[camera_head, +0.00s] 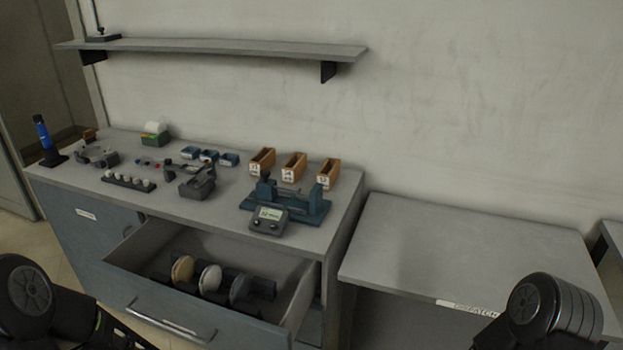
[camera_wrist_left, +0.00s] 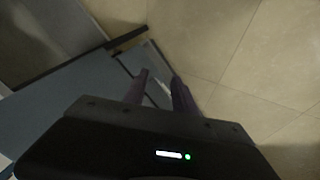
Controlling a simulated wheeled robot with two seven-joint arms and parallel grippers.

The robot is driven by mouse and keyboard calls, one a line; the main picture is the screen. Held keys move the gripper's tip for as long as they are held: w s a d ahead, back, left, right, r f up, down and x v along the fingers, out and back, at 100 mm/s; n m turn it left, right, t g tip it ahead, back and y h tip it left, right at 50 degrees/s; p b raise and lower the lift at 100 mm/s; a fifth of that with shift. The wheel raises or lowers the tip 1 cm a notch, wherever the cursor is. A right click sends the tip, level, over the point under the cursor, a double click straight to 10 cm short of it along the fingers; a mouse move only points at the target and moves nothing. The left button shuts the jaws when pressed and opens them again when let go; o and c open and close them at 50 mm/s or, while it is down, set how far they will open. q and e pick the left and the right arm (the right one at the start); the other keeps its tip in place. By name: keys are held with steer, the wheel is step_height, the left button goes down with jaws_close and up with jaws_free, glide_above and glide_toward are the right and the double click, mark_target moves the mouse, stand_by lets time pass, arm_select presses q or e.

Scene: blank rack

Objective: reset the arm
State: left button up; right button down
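My left arm (camera_head: 45,305) shows at the lower left of the head view, in front of the bench. In the left wrist view my left gripper (camera_wrist_left: 158,88) has its two fingers apart with nothing between them. The tiled floor and a blue-grey cabinet surface lie beyond the fingers. My right arm (camera_head: 550,312) shows at the lower right of the head view, over the dispatch table's front edge. The right gripper is out of the picture.
The bench's drawer (camera_head: 215,285) stands open, with several round discs (camera_head: 210,279) in a rack. A blue fixture (camera_head: 290,200), wooden bins (camera_head: 293,167) and small tools stand on the bench. The dispatch table (camera_head: 460,250) is bare. A shelf (camera_head: 220,48) hangs above.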

arm_select(q)
steer(key=s+d+f+m+g+h, duration=0.1)
steer(key=s+d+f+g, duration=0.1)
steer(key=s+d+f, duration=0.2)
steer(key=s+d+f+m+g, duration=0.2)
steer(key=s+d+f, duration=0.2)
steer(key=s+d, duration=0.5)
steer(key=shift+s+d+f+h, duration=0.15)
steer(key=shift+s+d+h, duration=0.25)
steer(key=shift+s, duration=0.35)
steer(key=shift+a, duration=0.1)
